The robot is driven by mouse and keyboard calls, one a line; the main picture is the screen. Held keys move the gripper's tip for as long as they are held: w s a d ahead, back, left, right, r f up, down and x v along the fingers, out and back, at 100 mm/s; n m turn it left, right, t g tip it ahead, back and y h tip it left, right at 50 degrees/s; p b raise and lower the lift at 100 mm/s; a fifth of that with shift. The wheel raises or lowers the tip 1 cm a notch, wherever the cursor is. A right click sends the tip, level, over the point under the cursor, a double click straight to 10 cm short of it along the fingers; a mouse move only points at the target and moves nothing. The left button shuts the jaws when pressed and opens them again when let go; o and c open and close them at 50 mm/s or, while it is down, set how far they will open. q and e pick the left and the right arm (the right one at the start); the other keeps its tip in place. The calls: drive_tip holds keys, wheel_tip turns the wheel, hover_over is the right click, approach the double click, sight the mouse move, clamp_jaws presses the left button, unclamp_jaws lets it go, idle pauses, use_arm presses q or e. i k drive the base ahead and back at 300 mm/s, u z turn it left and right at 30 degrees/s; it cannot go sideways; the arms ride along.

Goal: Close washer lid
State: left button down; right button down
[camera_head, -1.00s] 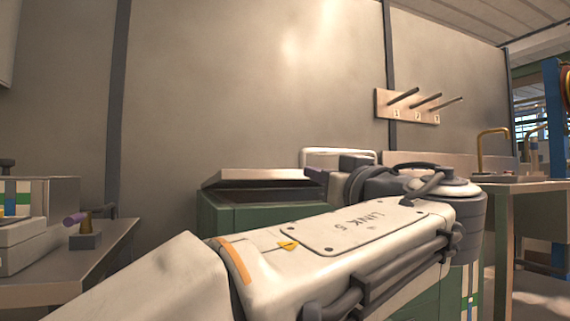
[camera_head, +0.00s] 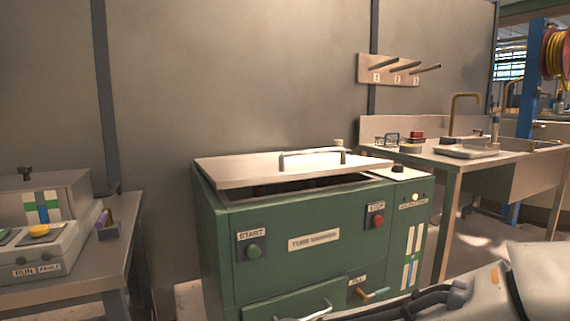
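The green washer (camera_head: 290,270) stands in the middle of the camera_head view. Its flat metal lid (camera_head: 250,170) lies nearly level over the top, with a bar handle (camera_head: 312,153) on it. A dark gap shows between the lid's front edge and the green body, so the lid is slightly raised. A pale arm link of mine (camera_head: 540,285) with dark cables fills the lower right corner, apart from the lid in the picture. Neither gripper is visible.
The washer front has a green START button (camera_head: 254,251), a red stop button (camera_head: 377,221) and a lower drawer handle (camera_head: 305,312). A bench with a control box (camera_head: 50,240) stands left. A sink table (camera_head: 480,170) stands right. A peg rack (camera_head: 388,71) hangs behind.

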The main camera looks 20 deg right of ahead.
sight(248, 170)
drive_tip(key=i, duration=1.05)
drive_tip(key=z, duration=0.35)
